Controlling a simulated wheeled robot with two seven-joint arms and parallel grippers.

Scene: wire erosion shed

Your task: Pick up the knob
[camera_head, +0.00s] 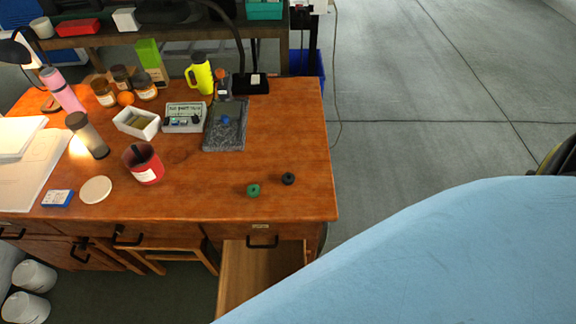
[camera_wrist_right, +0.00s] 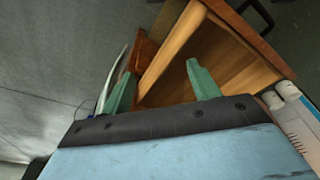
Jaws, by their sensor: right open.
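A green knob-like piece (camera_head: 253,190) lies on the wooden desk near its front right, with a hole or dark centre on top. A similar black piece (camera_head: 288,179) lies just right of it. A small blue piece (camera_head: 225,119) sits on a dark grey slab further back. I cannot tell which of these the task calls the knob. My left gripper is in neither view.
The desk (camera_head: 210,185) has an open drawer (camera_head: 240,283) under its front right. A red cup (camera_head: 144,164), yellow bottle (camera_head: 200,74), white box (camera_head: 137,123) and dark tumbler (camera_head: 88,136) stand on it. My blue arm covers the lower right. The desk's right front is mostly clear.

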